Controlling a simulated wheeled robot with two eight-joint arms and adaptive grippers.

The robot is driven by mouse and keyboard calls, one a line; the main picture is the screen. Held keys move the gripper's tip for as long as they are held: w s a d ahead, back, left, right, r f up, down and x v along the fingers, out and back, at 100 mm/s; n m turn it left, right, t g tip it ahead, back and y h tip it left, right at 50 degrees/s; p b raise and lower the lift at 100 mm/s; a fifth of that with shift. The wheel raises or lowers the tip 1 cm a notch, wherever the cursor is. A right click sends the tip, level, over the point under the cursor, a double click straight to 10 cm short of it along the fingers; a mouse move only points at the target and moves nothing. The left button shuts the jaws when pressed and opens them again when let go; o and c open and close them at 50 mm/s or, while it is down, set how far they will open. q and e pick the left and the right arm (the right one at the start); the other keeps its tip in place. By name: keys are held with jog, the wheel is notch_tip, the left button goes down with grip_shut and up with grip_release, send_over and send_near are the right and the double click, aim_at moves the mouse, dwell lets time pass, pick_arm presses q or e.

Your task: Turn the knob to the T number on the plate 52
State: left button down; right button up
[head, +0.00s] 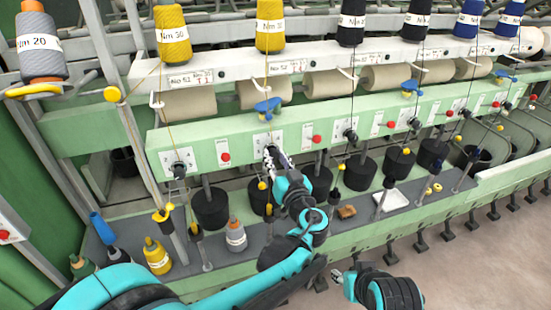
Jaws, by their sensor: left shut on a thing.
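My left gripper (272,154) reaches up from the lower middle to a number dial (268,138) on the green rail. It is shut at the dial's centre, on the knob, which the fingers mostly hide; where the knob points cannot be read. Above, a white plate (286,67) reads what looks like No 52 with a red T number too small to be sure of. A similar plate (190,79) is to its left. Another dial (180,161) with a dark knob is at the left. My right gripper (340,277) is low, right of centre, away from the rail; its fingers are unclear.
Yarn spools (172,34) stand along the top, with threads running down. Red buttons (226,157) and blue levers (268,108) line the rail. A grey shelf holds a yellow bobbin (157,256), a grey bobbin (236,235) and a white tray (391,201).

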pick_arm(q)
jog(key=m, duration=0.4)
jog(key=shift+m, duration=0.3)
jog(key=m, duration=0.4)
jog(key=shift+m, duration=0.3)
jog(key=m, duration=0.3)
jog(key=shift+m, duration=0.3)
jog(key=m, duration=0.4)
jog(key=shift+m, duration=0.3)
jog(key=m, duration=0.4)
jog(key=shift+m, duration=0.3)
jog(key=m, duration=0.3)
jog(key=shift+m, duration=0.3)
jog(key=m, duration=0.4)
jog(key=shift+m, duration=1.9)
